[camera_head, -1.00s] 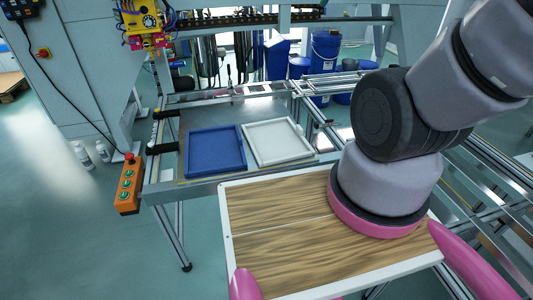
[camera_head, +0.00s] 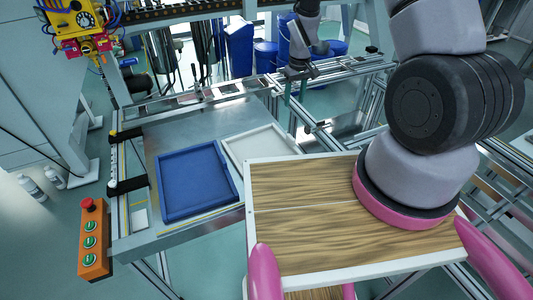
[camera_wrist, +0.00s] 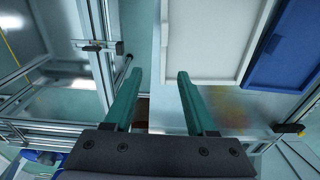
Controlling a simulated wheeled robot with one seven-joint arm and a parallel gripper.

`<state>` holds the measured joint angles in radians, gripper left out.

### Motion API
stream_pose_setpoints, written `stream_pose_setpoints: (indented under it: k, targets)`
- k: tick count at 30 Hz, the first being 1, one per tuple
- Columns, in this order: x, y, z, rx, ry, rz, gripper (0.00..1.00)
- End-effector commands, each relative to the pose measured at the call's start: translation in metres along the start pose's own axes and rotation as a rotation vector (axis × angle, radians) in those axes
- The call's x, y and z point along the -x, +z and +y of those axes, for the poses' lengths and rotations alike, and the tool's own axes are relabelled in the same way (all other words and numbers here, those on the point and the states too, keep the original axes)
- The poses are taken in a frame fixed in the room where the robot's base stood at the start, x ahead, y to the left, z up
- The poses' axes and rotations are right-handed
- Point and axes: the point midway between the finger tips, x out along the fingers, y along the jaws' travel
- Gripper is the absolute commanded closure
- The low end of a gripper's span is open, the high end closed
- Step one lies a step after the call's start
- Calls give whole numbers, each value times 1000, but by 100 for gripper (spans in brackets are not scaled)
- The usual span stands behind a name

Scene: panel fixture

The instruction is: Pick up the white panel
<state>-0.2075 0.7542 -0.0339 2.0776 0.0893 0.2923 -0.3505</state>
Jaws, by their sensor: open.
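The white panel (camera_head: 262,145) is a flat, shallow tray-like rectangle with a raised rim. It lies on the metal table, just right of the blue panel (camera_head: 195,180). Its near right part is hidden behind my wood-topped base in the head view. In the wrist view the white panel (camera_wrist: 212,40) is at the upper middle right. My gripper (camera_head: 294,97) has teal fingers, is open and empty, and is beyond and to the right of the panel.
The metal table (camera_head: 218,120) has bare surface behind the panels. Metal frame rails (camera_head: 330,70) run along its far and right sides. An orange button box (camera_head: 94,243) hangs at its front left. Blue bins (camera_head: 240,48) stand behind.

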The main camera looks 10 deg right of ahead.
Motion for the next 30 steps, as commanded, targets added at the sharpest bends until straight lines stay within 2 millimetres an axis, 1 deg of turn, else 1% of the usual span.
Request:
stream_pose_setpoints:
  k: [1, 3, 6, 16, 19, 23, 30]
  targets:
    - [-23, 5, -2, 22, 2, -23, 44]
    - [-44, 10, -4, 46, 4, -41, 44]
    - [-64, 15, -5, 71, 6, -56, 44]
    - [-114, 21, -5, 82, 7, -66, 44]
    - [-125, 21, -5, 81, 8, -63, 44]
    - [-132, 22, -5, 81, 7, -64, 44]
    - [-167, 26, -5, 81, 7, -65, 44]
